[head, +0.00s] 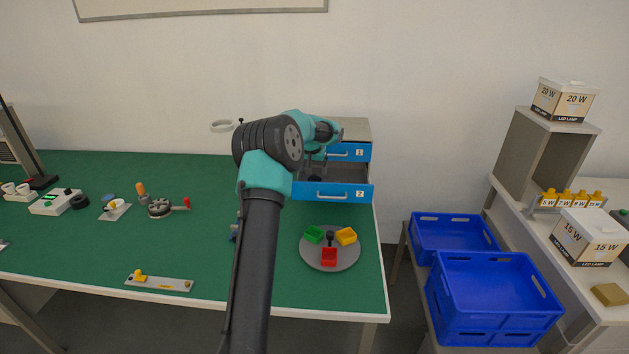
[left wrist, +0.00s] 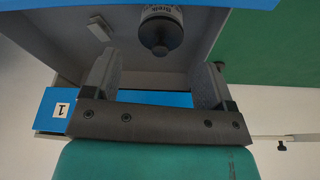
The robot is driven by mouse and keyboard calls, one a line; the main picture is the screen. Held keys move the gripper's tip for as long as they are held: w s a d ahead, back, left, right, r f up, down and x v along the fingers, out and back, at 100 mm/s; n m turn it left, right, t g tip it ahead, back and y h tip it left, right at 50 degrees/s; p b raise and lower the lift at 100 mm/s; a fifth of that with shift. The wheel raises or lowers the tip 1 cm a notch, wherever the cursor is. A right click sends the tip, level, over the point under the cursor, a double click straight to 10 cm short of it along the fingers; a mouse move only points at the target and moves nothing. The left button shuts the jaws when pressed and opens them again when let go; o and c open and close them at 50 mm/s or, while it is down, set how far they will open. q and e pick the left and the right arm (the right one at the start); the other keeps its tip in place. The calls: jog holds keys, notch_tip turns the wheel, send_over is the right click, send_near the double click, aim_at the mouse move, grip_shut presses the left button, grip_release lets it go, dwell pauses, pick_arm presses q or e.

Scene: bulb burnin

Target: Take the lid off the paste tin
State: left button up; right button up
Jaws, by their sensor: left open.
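The paste tin (left wrist: 160,13) stands in the open drawer 2 and shows in the left wrist view at the top, partly cut off. It has a white label with dark print. Its dark grey lid (left wrist: 160,33), with a small knob, is on it. My left gripper (left wrist: 163,65) is open and empty, its fingers on either side of the tin's line and short of the lid. In the head view my left gripper (head: 314,167) points down into the drawer (head: 335,192). The tin is hard to make out there. My right gripper is not in view.
Drawer 1 (head: 350,152) is just above and behind. A small white block (left wrist: 98,27) lies in the drawer. A round grey tray (head: 312,262) with green, yellow and red bins stands in front. Blue crates (head: 495,300) stand right of the table. The green table's middle is mostly clear.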

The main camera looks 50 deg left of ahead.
aim_at(314, 175)
pick_arm(q)
jog(key=x, duration=0.4)
jog(key=shift+w+a+f, duration=0.1)
jog(key=shift+a+f, duration=0.05)
jog(key=shift+f, duration=0.1)
jog(key=shift+c, duration=0.4)
jog(key=c, duration=0.8)
